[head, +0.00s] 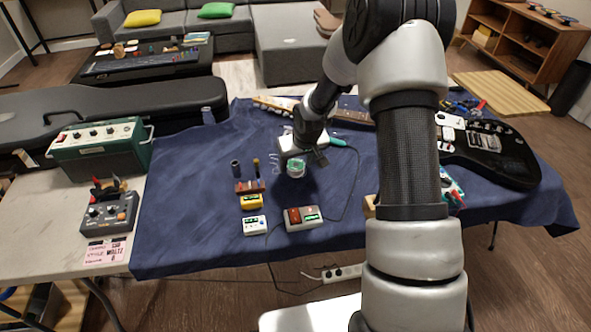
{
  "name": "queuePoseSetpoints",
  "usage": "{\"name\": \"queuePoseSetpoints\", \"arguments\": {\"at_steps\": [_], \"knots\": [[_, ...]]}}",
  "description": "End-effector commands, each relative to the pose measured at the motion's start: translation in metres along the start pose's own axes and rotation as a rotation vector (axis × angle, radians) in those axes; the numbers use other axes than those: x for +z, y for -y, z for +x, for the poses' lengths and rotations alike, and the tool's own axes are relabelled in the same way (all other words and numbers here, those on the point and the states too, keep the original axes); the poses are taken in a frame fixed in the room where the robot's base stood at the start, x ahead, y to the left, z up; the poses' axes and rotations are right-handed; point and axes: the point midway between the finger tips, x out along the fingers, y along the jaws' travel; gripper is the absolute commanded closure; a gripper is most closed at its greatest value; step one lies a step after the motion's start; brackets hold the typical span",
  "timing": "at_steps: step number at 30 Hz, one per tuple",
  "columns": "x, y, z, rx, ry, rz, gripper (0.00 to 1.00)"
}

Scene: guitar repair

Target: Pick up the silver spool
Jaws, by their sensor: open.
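A small round spool (295,169), silvery with a green face, sits on the dark blue cloth near the middle of the table. My gripper (303,158) points down over the far side of the spool, very close to it. The gripper is open, and nothing shows between its fingers. I cannot tell from this view whether a finger touches the spool. The gripper partly covers the area just behind the spool.
A soldering iron with a teal handle (338,142) lies right of the gripper, its cord curving toward a grey-red box (302,217). Small pedals and a tool rack (250,186) stand left-front. A black guitar (490,152) lies right. Cloth left of the rack is clear.

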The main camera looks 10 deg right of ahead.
Motion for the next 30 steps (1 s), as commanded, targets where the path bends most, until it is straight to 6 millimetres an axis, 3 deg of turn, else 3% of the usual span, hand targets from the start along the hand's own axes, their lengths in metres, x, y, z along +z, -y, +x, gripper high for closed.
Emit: {"name": "queuePoseSetpoints", "arguments": {"at_steps": [9,17,25,30], "knots": [[-0.001,0.0,0.007,0.0,-0.002,0.0,0.42],[-0.001,0.0,0.007,0.0,-0.002,0.0,0.82],[-0.003,0.0,0.002,0.0,-0.003,0.0,0.82],[-0.015,0.0,-0.024,0.001,-0.006,0.002,0.82]]}}
